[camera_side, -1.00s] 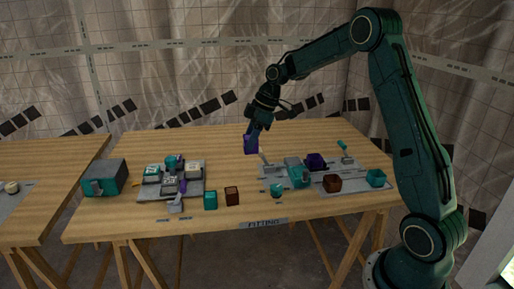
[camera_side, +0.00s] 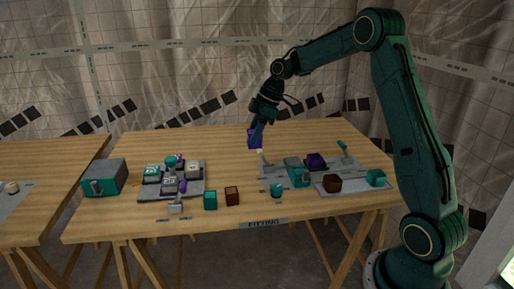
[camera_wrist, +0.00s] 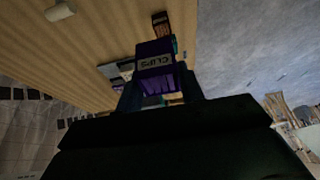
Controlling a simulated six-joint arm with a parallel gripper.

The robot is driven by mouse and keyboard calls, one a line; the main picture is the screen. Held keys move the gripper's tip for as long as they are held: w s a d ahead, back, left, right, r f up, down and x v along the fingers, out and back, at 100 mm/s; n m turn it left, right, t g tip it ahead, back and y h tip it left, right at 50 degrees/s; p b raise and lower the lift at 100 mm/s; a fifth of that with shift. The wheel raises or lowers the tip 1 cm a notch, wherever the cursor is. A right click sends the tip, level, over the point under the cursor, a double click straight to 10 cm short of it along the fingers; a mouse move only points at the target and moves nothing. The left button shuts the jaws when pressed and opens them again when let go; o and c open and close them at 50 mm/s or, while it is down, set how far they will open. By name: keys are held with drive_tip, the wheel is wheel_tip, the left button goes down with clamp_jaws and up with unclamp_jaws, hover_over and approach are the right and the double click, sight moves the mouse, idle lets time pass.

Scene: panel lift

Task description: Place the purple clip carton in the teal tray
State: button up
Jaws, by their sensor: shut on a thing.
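The purple clip carton (camera_side: 254,140) is in my gripper (camera_side: 257,130), held in the air above the back middle of the table. In the wrist view the carton (camera_wrist: 155,62) shows a pale label reading CLIPS, between the dark fingers of my gripper (camera_wrist: 160,95). My gripper is shut on it. I cannot clearly pick out a teal tray. A teal block-like thing with a grey side (camera_side: 297,172) lies on the grey panel at the right, below and right of the carton; its inside cannot be made out.
A teal box (camera_side: 104,177) stands at the table's left. A grey board (camera_side: 150,195) carries several small items. A teal carton (camera_side: 210,200), a brown carton (camera_side: 232,196) and a teal cup (camera_side: 277,190) stand near the front. The back left of the table is clear.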

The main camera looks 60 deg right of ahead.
drive_tip(key=s+d+r, duration=0.2)
drive_tip(key=d, duration=0.6)
wheel_tip(320, 180, up, 2)
hover_over(301, 172)
drive_tip(key=shift+r, duration=0.15)
wheel_tip(301, 172, down, 16)
drive_tip(key=shift+r, duration=0.15)
drive_tip(key=shift+f, duration=2.15)
